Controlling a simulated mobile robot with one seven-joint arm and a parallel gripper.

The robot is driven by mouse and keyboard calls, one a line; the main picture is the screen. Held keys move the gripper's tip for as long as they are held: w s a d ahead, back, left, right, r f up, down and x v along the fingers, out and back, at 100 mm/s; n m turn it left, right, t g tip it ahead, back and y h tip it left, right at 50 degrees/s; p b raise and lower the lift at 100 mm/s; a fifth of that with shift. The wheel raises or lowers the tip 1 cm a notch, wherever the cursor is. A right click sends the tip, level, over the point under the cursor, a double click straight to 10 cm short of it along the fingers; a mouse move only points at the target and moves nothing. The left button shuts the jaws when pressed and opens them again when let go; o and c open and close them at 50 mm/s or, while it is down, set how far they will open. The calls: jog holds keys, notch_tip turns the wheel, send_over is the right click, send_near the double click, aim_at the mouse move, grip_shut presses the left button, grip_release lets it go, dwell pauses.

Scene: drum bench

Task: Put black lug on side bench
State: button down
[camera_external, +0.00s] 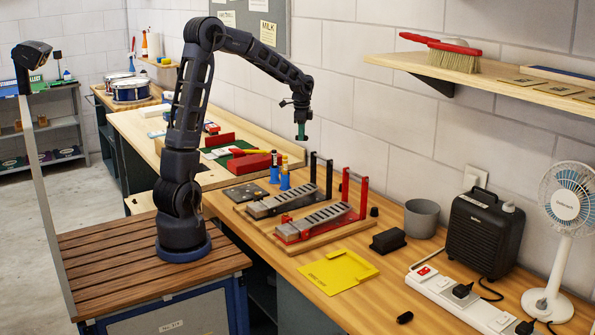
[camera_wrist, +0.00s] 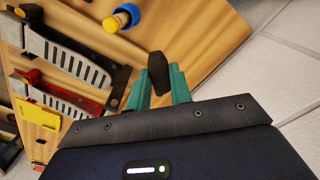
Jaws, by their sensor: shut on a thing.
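My gripper (camera_external: 301,131) hangs above the wooden bench, near the wall behind the two pedals. Its green fingers, also in the wrist view (camera_wrist: 158,88), are shut on a black lug (camera_wrist: 158,66). The lug shows between and beyond the fingertips; I cannot make it out in the external view. Another small black piece (camera_external: 404,317) lies on the near bench top, and a small black one (camera_external: 373,211) stands beside the red pedal. A lighter wooden bench (camera_external: 124,122) adjoins at the back, and a bench with drums (camera_external: 101,93) stands beyond; which is the side bench is unclear.
Two pedals, one black (camera_external: 283,202) and one red (camera_external: 317,222), have upright posts below my gripper. A yellow plate (camera_external: 338,272) and shelf (camera_external: 495,82) lie to the right.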

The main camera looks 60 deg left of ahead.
aim_at(299, 184)
jog(key=shift+s+a+r, duration=0.25)
jog(key=shift+s, duration=0.1)
jog(key=shift+s+f, duration=0.1)
jog(key=shift+f, duration=0.05)
notch_tip(299, 184, down, 20)
jog(key=shift+r, duration=0.25)
jog(key=shift+f, duration=0.1)
jog(key=c, duration=1.3)
grip_release()
jog(key=shift+o, duration=0.2)
